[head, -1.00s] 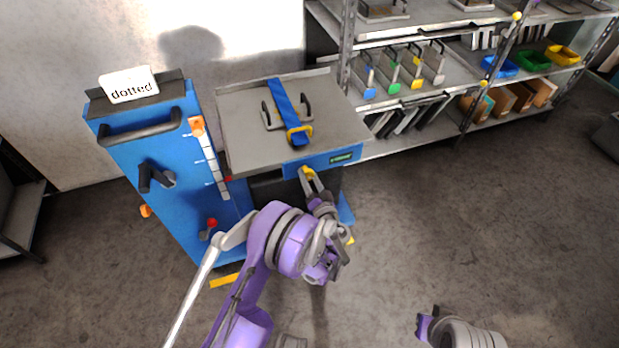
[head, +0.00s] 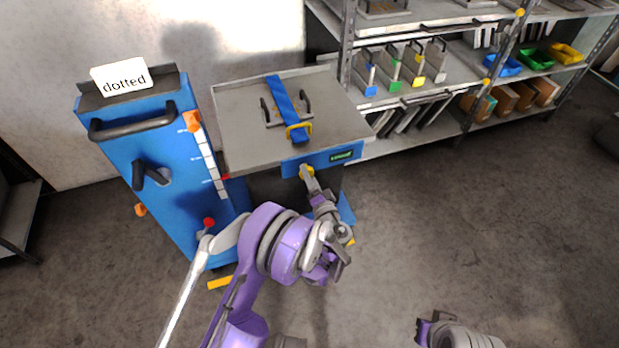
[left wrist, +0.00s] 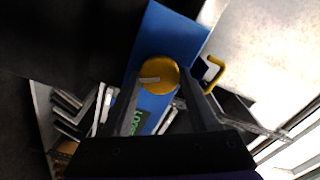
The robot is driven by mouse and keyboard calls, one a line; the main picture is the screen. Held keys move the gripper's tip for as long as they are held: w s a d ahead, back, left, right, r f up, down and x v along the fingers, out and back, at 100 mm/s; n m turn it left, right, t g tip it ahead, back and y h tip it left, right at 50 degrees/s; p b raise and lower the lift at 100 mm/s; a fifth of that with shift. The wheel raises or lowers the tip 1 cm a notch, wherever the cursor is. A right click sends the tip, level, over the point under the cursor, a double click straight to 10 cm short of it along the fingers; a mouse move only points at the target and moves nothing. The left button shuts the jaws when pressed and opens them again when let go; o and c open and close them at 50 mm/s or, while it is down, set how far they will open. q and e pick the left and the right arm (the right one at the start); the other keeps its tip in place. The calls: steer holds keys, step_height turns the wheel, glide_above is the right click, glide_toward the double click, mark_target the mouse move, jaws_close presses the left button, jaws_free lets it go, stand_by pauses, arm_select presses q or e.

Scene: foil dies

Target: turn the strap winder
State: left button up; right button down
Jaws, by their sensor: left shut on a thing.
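The strap winder is a round yellow knob (head: 306,171) on the blue front panel (head: 333,158) of the grey-topped cart (head: 235,110). It also shows in the left wrist view as a yellow disc (left wrist: 158,75) with a pale bar across it. My left gripper (head: 308,180) is shut on the winder, with its two fingers on either side of it. A blue strap (head: 283,103) runs over a grey plate with two dark handles on the cart top and passes a yellow buckle (head: 299,131). A small green display (head: 341,156) sits right of the winder. My right gripper is not in view.
A blue cabinet (head: 150,190) with a black handle, a scale and a "dotted" sign (head: 120,77) stands left of the cart. A shelf rack (head: 440,65) with upright dies and coloured bins (head: 534,59) stands behind and right.

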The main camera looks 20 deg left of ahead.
arm_select(q)
steer(key=shift+m+b, duration=0.45)
steer(key=shift+m, duration=0.75)
steer(key=o, duration=1.3)
steer(key=shift+o, duration=0.2)
steer(key=v, duration=1)
steer(key=shift+s+d, duration=0.3)
steer(key=shift+a, duration=0.1)
